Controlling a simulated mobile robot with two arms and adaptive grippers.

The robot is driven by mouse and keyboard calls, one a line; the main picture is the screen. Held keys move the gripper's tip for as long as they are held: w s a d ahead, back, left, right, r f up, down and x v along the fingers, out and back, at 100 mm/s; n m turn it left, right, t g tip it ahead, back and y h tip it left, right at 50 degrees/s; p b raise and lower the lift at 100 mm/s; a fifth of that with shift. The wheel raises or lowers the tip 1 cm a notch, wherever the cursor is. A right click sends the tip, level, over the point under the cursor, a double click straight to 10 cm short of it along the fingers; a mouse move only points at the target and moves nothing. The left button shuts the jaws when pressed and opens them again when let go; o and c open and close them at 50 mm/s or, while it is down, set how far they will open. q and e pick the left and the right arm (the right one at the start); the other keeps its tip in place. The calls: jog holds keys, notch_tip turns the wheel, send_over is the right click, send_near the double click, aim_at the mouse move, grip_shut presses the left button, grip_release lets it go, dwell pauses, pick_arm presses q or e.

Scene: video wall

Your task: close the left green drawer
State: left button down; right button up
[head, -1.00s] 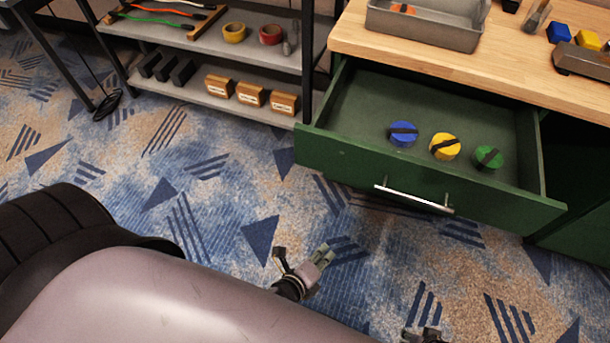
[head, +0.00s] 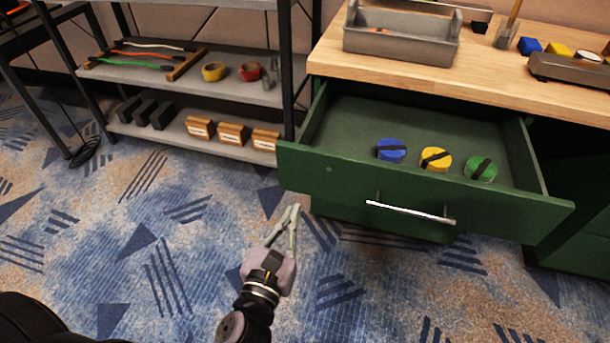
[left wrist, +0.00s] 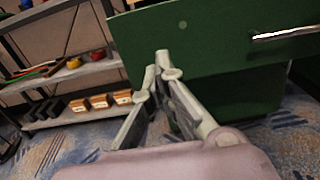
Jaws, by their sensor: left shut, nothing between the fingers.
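The left green drawer (head: 330,180) stands pulled out under the wooden worktop, with a silver bar handle (head: 410,212) on its front. Inside lie a blue (head: 391,151), a yellow (head: 436,160) and a green (head: 481,169) round roll, each with a dark band. My left gripper (head: 292,212) is shut and empty, in front of the drawer's left part and left of the handle, apart from the handle. In the left wrist view the closed fingertips (left wrist: 158,68) point toward the green drawer front (left wrist: 215,50). My right gripper is not in view.
A grey metal shelf unit (head: 200,87) with tape rolls, cables and small wooden boxes stands left of the drawer. A grey tray (head: 400,45) and coloured blocks are on the worktop (head: 480,85). The carpet before the drawer is clear.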

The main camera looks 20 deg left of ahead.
pick_arm(q)
jog(key=p, duration=0.2)
send_near(310, 171)
jog(key=w, duration=0.5)
jog(key=shift+w, duration=1.1)
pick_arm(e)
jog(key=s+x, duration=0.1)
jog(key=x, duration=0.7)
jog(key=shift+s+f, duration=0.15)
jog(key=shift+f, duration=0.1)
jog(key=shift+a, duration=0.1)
